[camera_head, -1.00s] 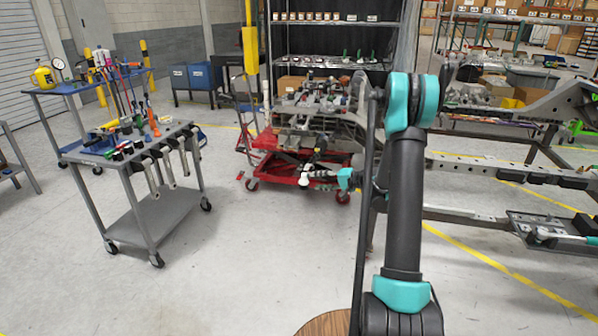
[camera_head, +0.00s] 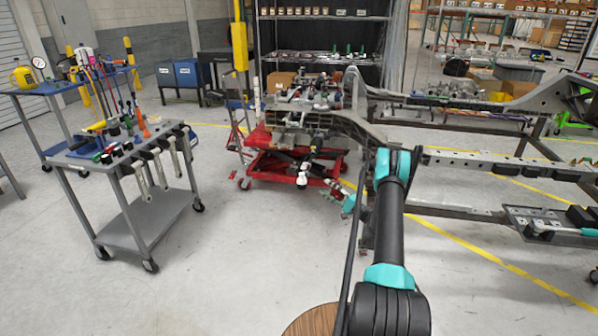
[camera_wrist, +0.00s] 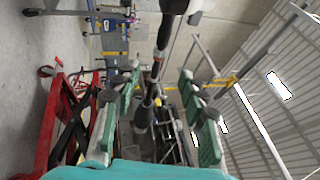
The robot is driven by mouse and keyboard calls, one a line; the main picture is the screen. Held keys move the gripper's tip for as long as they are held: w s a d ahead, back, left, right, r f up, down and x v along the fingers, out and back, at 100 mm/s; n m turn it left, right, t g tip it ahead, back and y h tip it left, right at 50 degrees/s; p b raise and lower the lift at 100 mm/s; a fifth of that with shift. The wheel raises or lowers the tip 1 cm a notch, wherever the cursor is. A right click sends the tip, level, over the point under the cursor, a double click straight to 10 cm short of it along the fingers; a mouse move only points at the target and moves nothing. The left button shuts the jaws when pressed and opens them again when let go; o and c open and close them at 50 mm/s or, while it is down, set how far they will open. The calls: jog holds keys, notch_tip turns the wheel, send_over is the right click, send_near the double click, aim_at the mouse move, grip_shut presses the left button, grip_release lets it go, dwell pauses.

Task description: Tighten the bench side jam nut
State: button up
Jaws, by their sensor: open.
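My gripper (camera_head: 334,193) hangs low beside the front of the chassis (camera_head: 345,125) in the head view. Its two green-and-grey fingers stand apart in the wrist view (camera_wrist: 160,88), with no tool gripped. A black rod (camera_wrist: 150,92) with a pale fitting runs between and beyond the fingers in that view; whether it touches them I cannot tell. In the head view a dark rod with a white rounded end (camera_head: 302,179) sticks out just left of my gripper. I cannot pick out the jam nut itself.
A red lift cart (camera_head: 285,165) stands under the chassis front and shows at left in the wrist view (camera_wrist: 52,125). A grey tool cart (camera_head: 140,205) with hanging wrenches stands at left. A tray (camera_head: 555,228) lies at right. Floor between the carts is clear.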

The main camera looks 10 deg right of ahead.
jog(key=x, duration=1.6)
jog(key=shift+a, duration=0.2)
jog(key=shift+c, duration=0.4)
